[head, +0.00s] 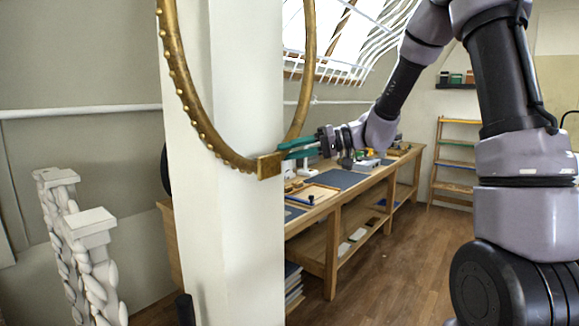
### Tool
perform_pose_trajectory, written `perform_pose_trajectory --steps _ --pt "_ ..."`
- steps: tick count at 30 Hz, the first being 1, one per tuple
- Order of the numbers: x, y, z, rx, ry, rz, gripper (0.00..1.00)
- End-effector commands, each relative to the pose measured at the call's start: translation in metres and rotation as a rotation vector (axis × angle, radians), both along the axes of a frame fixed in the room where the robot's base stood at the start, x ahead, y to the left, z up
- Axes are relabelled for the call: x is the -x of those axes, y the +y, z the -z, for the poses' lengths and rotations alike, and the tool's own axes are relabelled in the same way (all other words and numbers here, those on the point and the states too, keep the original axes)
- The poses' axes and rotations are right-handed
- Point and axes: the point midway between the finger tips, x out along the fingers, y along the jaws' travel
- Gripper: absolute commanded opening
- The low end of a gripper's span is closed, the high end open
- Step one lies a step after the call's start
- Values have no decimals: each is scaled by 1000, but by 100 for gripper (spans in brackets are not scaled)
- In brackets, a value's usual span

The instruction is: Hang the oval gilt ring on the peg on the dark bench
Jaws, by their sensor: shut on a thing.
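The oval gilt ring (194,102) is a large gold hoop with a beaded outer edge and a small gold block at its bottom. It hangs in the air in front of a white pillar, and its top is cut off by the frame. My gripper (285,150) has teal fingers and is shut on the ring at its lower right, close to the block. The fingertips are partly hidden by the ring. I cannot make out the peg or the dark bench for certain. A short dark post (185,309) shows at the bottom edge.
The white pillar (245,240) stands behind the ring. White carved balusters (92,250) stand at the lower left. A long wooden workbench (332,215) with trays and small items runs behind my arm. Wooden shelves (455,165) stand at the back right. Floor between is clear.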

Motion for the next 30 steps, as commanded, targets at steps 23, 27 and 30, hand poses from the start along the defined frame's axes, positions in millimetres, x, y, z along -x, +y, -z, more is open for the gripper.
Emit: perform_pose_trajectory --steps 23,27,30 --pt "-3 3 40 0 -2 0 67" --pt "-2 3 40 0 -1 0 67" --pt "-2 3 40 0 -1 0 67"
